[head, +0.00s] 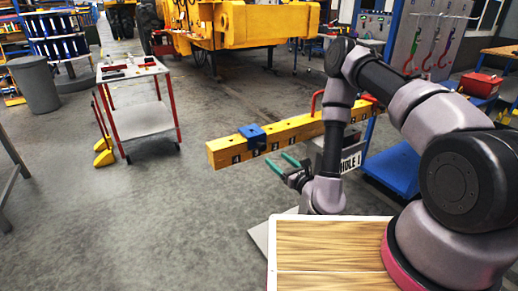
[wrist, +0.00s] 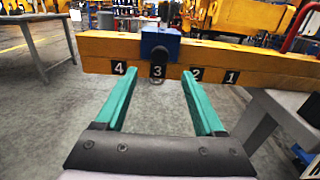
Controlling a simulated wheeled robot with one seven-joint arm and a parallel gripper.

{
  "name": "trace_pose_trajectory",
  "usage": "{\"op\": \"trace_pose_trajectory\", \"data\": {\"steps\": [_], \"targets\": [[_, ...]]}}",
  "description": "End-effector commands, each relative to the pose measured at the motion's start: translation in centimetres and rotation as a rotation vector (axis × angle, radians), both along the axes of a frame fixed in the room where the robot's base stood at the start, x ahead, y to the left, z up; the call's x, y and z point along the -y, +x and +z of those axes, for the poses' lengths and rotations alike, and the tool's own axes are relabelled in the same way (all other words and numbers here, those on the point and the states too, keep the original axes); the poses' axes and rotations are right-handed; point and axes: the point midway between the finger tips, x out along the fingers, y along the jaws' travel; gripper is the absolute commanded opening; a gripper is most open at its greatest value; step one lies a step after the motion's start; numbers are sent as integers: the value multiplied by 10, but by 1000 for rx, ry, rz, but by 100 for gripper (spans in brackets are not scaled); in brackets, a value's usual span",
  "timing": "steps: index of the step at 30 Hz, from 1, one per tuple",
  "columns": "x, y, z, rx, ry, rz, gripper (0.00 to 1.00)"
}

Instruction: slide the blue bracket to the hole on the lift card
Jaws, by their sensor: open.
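The blue bracket (head: 253,137) sits over the top of the long yellow beam (head: 292,132), near its left end. In the wrist view the bracket (wrist: 160,40) has a dark round knob on its front and stands above the label 3. Labels 4, 2 and 1 show beside it on the beam (wrist: 105,50). The lift card (head: 351,161) reads HOLE 1 and is partly behind my arm. My gripper (head: 283,163) is open and empty, its green fingers pointing at the beam. In the wrist view the gripper (wrist: 156,85) has the bracket ahead, between its fingertips and apart from them.
A red handle (head: 316,101) rises from the beam to the right of the bracket. A wood-topped surface (head: 330,255) is in front. A red-legged cart (head: 144,120) stands left; the floor between is clear.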

Motion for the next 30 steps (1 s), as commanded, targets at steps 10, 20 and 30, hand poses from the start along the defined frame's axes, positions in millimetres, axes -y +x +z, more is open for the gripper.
{"op": "trace_pose_trajectory", "data": {"steps": [10,20,30], "targets": [[-25,38,0,5,-2,-2,71],[-54,81,0,1,-2,-3,71],[-60,89,-1,-2,-1,-3,71]]}}
